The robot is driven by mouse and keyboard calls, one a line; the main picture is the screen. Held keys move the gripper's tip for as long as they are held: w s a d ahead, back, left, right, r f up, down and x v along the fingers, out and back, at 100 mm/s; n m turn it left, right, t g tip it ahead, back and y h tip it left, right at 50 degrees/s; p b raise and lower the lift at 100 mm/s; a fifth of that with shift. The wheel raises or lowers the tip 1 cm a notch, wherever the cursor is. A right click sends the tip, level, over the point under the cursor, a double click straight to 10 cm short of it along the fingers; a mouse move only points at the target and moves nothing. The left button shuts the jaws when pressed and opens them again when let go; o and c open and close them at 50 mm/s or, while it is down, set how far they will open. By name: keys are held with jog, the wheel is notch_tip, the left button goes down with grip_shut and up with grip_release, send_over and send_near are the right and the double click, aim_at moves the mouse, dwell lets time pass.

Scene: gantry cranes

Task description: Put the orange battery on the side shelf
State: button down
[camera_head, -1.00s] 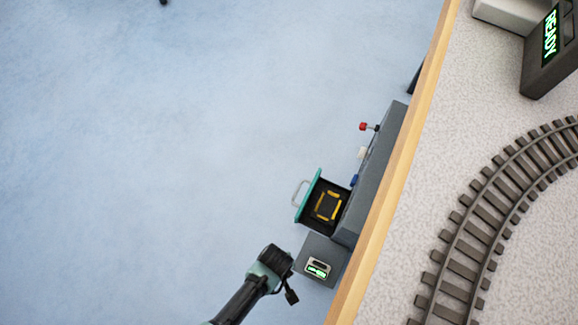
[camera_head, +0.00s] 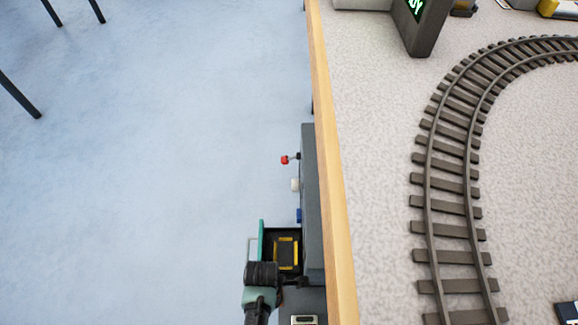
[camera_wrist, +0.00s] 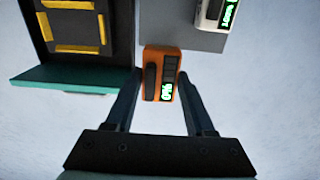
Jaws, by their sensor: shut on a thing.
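The orange battery (camera_wrist: 160,62), with a dark grip and a green-lit display, is between the fingers of my gripper (camera_wrist: 160,84) in the wrist view. My gripper is shut on it. The grey side shelf (camera_wrist: 178,37) lies just beyond the battery in that view; whether they touch I cannot tell. A light grey battery (camera_wrist: 214,14) with a green display is on the shelf. In the head view the side shelf (camera_head: 291,299) is at the bottom, beside my dark wrist, which hides the orange battery.
An open drawer with a teal front (camera_head: 262,236) and a yellow-marked bay (camera_head: 286,252) is beside my gripper. A grey panel (camera_head: 312,200) with a red-knobbed lever (camera_head: 285,160) runs along the wooden table edge (camera_head: 330,170). Open floor lies left; tracks (camera_head: 455,190) are on the table.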

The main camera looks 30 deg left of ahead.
jog(key=w+d, duration=0.1)
jog(key=d, duration=0.1)
jog(key=w+d+b, duration=0.1)
jog(key=w+d, duration=0.1)
jog(key=shift+d, duration=0.2)
jog(key=f+b, duration=0.3)
jog(key=shift+w+d+f+b, duration=0.2)
jog(key=shift+d+f+b, duration=0.05)
jog(key=shift+d+b, duration=0.1)
jog(key=shift+f, duration=0.2)
jog(key=c, duration=0.5)
grip_release()
notch_tip(320, 180, up, 12)
jog(key=p, duration=0.8)
jog(key=shift+r, duration=0.2)
